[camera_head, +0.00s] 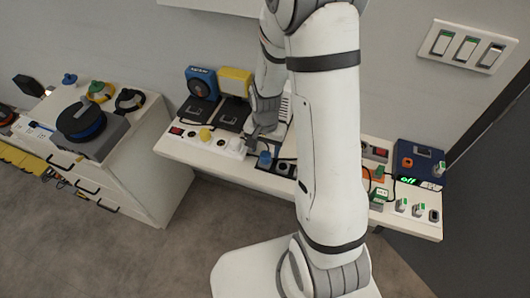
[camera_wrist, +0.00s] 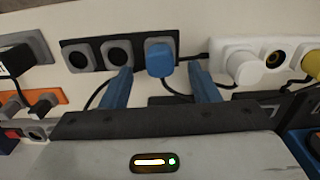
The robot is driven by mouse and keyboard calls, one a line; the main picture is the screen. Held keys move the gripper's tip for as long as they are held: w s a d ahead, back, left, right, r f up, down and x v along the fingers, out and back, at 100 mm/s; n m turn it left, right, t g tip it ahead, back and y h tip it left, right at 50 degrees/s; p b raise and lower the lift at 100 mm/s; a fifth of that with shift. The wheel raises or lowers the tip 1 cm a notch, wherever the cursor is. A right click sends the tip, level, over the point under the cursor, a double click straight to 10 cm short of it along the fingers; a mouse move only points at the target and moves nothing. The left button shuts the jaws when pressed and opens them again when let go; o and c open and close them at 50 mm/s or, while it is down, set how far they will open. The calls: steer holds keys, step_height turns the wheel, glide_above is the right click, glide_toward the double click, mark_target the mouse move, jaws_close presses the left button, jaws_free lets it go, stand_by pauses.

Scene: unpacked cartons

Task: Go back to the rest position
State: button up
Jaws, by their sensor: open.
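My gripper (camera_wrist: 160,72) is open in the wrist view, with its two blue fingers apart and nothing held between them. A blue plug (camera_wrist: 159,58) sits in a black socket strip (camera_wrist: 88,55), in line with the gap between the fingers; whether they touch it I cannot tell. In the head view my gripper (camera_head: 252,138) hangs over the narrow white bench (camera_head: 222,160), just above and left of the blue plug (camera_head: 265,160). My arm hides the middle of the bench.
A white socket strip (camera_wrist: 240,48) with white and yellow plugs lies right of the blue plug. Black cables run nearby. A blue device (camera_head: 202,83) and yellow device (camera_head: 235,80) stand against the wall. A white cabinet (camera_head: 135,165) is at left.

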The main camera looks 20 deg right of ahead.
steer(key=shift+r, duration=2.6)
steer(key=s+r+n+t, duration=0.3)
steer(key=s+r+n, duration=0.4)
steer(key=s+r, duration=0.7)
steer(key=v, duration=0.4)
steer(key=shift+w+r, duration=0.3)
steer(key=shift+w, duration=0.05)
